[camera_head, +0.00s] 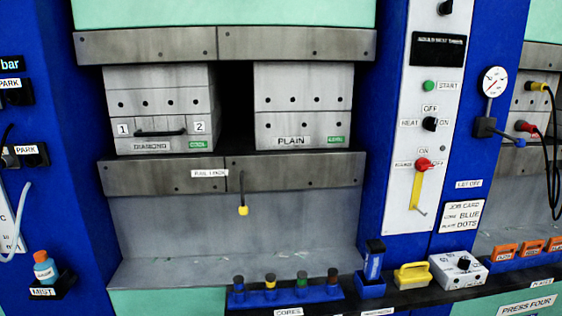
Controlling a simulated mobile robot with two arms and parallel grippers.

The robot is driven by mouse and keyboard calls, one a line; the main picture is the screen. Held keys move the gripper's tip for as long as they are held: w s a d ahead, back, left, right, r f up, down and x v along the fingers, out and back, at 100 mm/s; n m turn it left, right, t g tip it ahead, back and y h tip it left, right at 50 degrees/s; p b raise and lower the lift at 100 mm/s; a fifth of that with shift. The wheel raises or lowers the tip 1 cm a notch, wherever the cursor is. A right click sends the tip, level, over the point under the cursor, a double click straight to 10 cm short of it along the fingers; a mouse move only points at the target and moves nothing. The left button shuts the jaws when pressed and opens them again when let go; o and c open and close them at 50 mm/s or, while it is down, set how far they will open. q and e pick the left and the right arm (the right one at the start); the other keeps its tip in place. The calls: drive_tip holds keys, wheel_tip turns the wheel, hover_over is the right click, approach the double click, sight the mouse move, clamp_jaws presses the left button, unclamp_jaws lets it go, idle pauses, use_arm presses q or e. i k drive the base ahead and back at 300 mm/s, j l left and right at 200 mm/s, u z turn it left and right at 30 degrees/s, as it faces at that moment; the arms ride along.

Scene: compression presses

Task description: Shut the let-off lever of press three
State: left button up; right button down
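The let-off lever (506,136) is a short bar with a blue grip, on a dark valve block (485,127) on the blue post at the right. It points right and slightly down. A round white gauge (494,82) with a red needle stands above the valve, and a "LET OFF" label (468,184) is below it. I cannot tell from its angle alone whether the valve is open or shut. No label reading press three shows. Neither of my grippers is in view.
A control panel (425,150) with a red knob (423,164) and yellow lever (416,190) stands left of the valve. Black cables with yellow and red plugs hang at the right. A shelf below holds a blue holder (370,288), yellow-handled block (412,275) and grey dial box (458,270).

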sight(519, 143)
drive_tip(key=z, duration=1.35)
